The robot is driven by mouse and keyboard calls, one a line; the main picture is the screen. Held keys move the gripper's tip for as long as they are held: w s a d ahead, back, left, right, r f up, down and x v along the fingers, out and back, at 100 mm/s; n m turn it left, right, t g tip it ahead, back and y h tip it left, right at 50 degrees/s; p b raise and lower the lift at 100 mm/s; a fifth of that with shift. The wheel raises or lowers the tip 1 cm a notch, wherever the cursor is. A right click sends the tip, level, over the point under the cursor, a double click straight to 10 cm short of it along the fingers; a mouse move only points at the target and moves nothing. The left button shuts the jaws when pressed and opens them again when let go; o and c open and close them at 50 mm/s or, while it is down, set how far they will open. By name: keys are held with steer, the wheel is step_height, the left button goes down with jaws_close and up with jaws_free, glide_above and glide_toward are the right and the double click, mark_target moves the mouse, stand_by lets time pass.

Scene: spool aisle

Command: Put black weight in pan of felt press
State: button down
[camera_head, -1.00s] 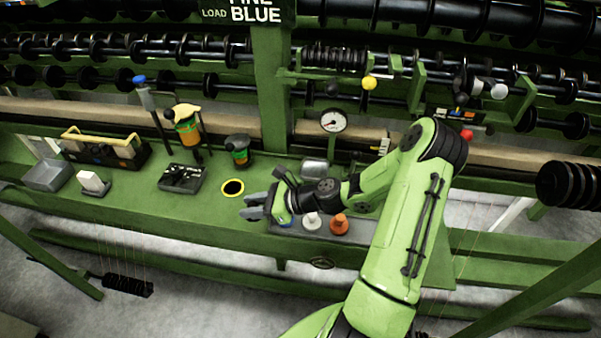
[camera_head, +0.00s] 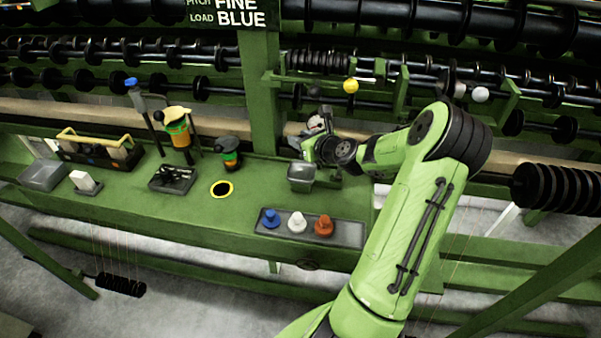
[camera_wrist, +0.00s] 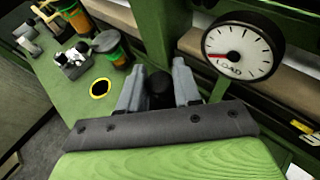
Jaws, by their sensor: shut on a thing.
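My gripper (camera_wrist: 158,80) is shut on a black weight (camera_wrist: 160,96), which shows as a dark rounded top between the two grey fingers in the wrist view. In the head view my gripper (camera_head: 303,142) is above the back of the green bench, in front of the dial, and the weight cannot be made out. A grey square metal pan (camera_head: 301,177), apparently the felt press's, stands on the bench just below and in front of my gripper. The dial (camera_wrist: 242,52), with a red needle, shows at the upper right of the wrist view.
A grey tray (camera_head: 346,234) at the bench front holds blue (camera_head: 270,218), white (camera_head: 296,222) and orange (camera_head: 323,226) weights. A yellow ring (camera_head: 221,189) with a black centre marks the bench. A green upright post (camera_head: 260,90) and spool racks stand behind.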

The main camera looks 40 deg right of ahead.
mark_target(302, 173)
step_height(302, 173, down, 10)
steer(key=b, duration=0.4)
steer(key=shift+d, duration=0.1)
steer(key=shift+r, duration=0.1)
steer(key=c, duration=1.1)
jaws_free()
